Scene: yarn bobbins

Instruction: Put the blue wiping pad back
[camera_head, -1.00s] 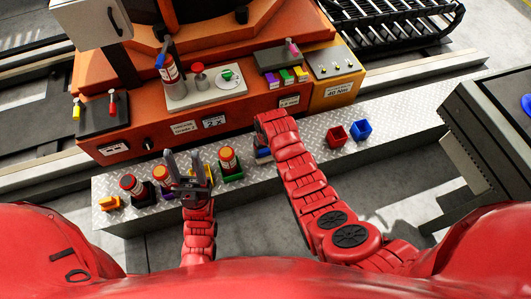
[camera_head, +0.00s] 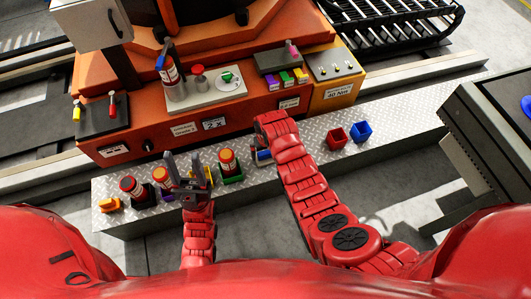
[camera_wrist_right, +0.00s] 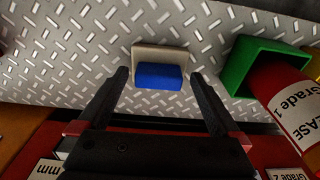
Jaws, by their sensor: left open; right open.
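The blue wiping pad (camera_wrist_right: 159,76) lies on a small pale base (camera_wrist_right: 160,54) on the metal step, in the right wrist view. In the head view the pad (camera_head: 264,155) shows beside my right gripper. My right gripper (camera_wrist_right: 160,82) is open, with one finger on each side of the pad; I cannot tell how far above it the fingertips are. In the head view its fingers are hidden by my right arm. My left gripper (camera_head: 183,161) is open over the left part of the step, in front of the bins there.
A green bin (camera_wrist_right: 239,73) with a can (camera_wrist_right: 292,100) stands right of the pad in the wrist view. A red bin (camera_head: 337,138) and a blue bin (camera_head: 361,131) stand on the step (camera_head: 420,112). The orange machine (camera_head: 150,140) rises behind.

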